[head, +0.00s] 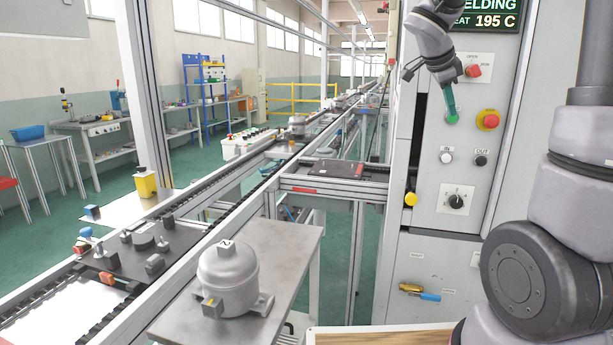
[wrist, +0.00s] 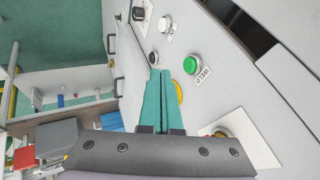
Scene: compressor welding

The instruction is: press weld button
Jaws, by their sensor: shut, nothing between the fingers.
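The green weld button (wrist: 190,65), with a "WELD" label beside it, is on the grey control panel (head: 468,140). In the wrist view my gripper (wrist: 160,74) is shut and empty, its teal fingers together and pointing toward the panel. The button shows just right of the fingertips, with a gap in the picture. In the head view the fingertips of my gripper (head: 451,108) overlap the green button (head: 453,119) and partly hide it. I cannot tell whether they touch.
A red emergency knob on yellow (head: 488,120) is right of the weld button. A red switch (head: 473,71) is above. White (head: 446,157) and black (head: 480,160) buttons and a rotary knob (head: 456,201) are below. The display (head: 487,14) reads 195 C. A compressor (head: 228,278) stands on a metal table.

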